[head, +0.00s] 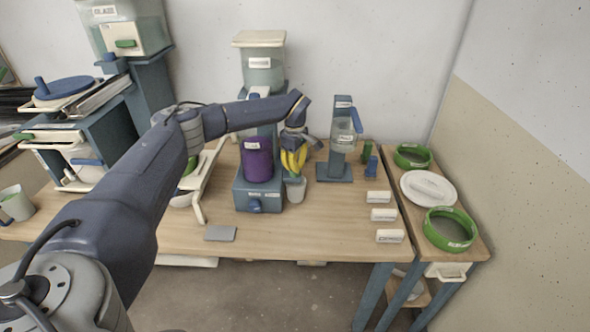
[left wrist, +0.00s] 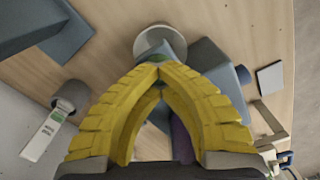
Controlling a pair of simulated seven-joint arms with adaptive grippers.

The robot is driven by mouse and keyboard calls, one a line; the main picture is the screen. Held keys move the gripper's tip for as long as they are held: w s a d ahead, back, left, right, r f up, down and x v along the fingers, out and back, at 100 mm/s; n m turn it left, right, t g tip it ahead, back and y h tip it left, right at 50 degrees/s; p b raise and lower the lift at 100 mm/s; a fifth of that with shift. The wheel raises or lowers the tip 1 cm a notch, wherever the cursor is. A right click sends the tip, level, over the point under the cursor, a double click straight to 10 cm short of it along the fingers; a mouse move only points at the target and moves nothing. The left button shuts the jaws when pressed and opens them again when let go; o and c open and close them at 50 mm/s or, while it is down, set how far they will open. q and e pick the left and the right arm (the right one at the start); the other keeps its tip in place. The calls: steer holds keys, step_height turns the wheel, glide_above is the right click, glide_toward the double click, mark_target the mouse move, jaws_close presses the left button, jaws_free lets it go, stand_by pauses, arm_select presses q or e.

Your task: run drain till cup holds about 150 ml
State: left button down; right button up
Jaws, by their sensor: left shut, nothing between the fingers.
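A small pale cup (head: 295,190) stands on the table, right of a blue stand (head: 257,193) that carries a purple container (head: 257,160). In the left wrist view the cup (left wrist: 150,38) is just beyond the fingertips, and a blue-grey part overlaps its rim. The purple container (left wrist: 181,140) is partly hidden by a finger there. My left gripper (head: 292,172) has yellow fingers, shut and empty, pointing down above the cup; its tips also show in the left wrist view (left wrist: 160,68). I cannot tell the drain or any liquid level in the cup. My right gripper is not in view.
A blue stand with a clear vessel (head: 345,132) is right of my gripper. A tall dispenser (head: 262,65) stands behind. Several white labelled blocks (head: 383,214) lie at the right; green-rimmed sieves (head: 450,229) sit on the side table. The front middle is mostly clear, with a grey plate (head: 220,233).

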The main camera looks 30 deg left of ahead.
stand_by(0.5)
arm_select(q)
steer(key=shift+n, duration=1.8)
steer(key=shift+n, duration=0.9)
steer(key=n, duration=0.5)
stand_by(4.3)
